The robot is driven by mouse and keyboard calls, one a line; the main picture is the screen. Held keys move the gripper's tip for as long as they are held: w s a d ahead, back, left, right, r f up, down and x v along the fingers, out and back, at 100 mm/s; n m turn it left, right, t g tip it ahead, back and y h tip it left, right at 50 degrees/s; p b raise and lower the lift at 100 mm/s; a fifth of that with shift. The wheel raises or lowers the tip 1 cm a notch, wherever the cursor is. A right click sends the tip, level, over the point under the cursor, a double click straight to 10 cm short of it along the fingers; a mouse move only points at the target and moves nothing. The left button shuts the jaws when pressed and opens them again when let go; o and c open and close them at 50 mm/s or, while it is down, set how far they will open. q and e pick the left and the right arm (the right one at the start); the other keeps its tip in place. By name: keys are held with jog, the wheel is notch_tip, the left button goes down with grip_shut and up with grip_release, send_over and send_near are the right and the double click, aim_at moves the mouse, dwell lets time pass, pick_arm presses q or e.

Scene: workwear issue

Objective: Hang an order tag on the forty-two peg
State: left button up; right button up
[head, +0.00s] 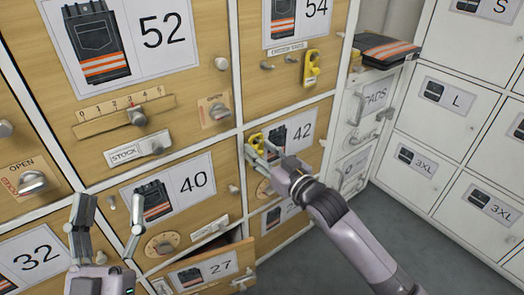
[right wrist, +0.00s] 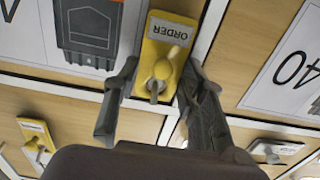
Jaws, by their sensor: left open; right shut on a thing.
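A yellow order tag (right wrist: 167,35) with a white ORDER label is between the fingers of my right gripper (right wrist: 155,90), which is shut on it. In the head view the tag (head: 256,141) is at the upper left of the door with the 42 card (head: 301,131), and my right gripper (head: 262,153) is close to the door front. In the right wrist view a metal pin shows at the tag's holed end; I cannot tell whether it passes through the hole. My left gripper (head: 110,210) is open and empty, in front of the lower left doors.
Another yellow tag (head: 312,68) hangs under the 54 card (head: 297,19). The drawer marked 27 (head: 205,268) stands partly open at the bottom. White lockers (head: 440,105) line the right. A folded dark garment (head: 385,50) lies on the narrow white cabinet.

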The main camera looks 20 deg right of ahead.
dwell(0.4)
jog(key=o, duration=0.9)
